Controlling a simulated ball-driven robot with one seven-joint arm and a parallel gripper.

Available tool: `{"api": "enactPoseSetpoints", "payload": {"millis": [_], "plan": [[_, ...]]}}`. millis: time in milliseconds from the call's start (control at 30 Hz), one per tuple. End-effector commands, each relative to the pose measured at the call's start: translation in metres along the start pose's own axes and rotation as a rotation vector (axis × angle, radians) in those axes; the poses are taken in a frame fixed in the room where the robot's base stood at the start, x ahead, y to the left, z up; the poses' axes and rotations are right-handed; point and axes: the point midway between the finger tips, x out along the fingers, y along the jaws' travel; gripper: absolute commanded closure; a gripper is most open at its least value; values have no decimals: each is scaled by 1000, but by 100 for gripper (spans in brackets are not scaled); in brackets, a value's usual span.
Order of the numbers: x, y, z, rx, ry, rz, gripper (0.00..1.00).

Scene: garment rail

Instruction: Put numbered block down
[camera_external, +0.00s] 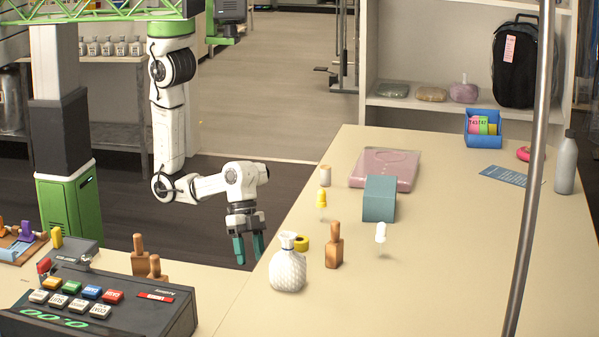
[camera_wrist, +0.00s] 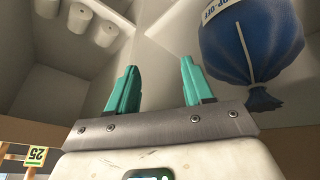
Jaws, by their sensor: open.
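My gripper (camera_external: 248,252) is open in the external view, with teal fingers pointing down beside the left edge of the table. In the wrist view, the fingers of my gripper (camera_wrist: 160,65) stand apart with nothing between them. No block with a readable number is clear in the external view. A plain teal block (camera_external: 379,198) stands on the table, right of my gripper.
A register (camera_external: 100,300) is at lower left. A metal pole (camera_external: 530,190) crosses the right. The wrist view shows a blue bag (camera_wrist: 250,45).

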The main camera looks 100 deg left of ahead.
Motion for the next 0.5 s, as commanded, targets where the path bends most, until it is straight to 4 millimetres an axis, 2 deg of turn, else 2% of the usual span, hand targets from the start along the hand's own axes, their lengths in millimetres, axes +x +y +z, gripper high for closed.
{"api": "enactPoseSetpoints", "payload": {"millis": [33,100,200,333,500], "plan": [[-2,-20,35,-117,-56,-60,49],[-7,-37,74,-262,-123,-134,49],[-15,-49,118,-431,-196,-216,49],[-23,-54,150,-560,-246,-277,49],[-26,-54,159,-602,-262,-297,49]]}}
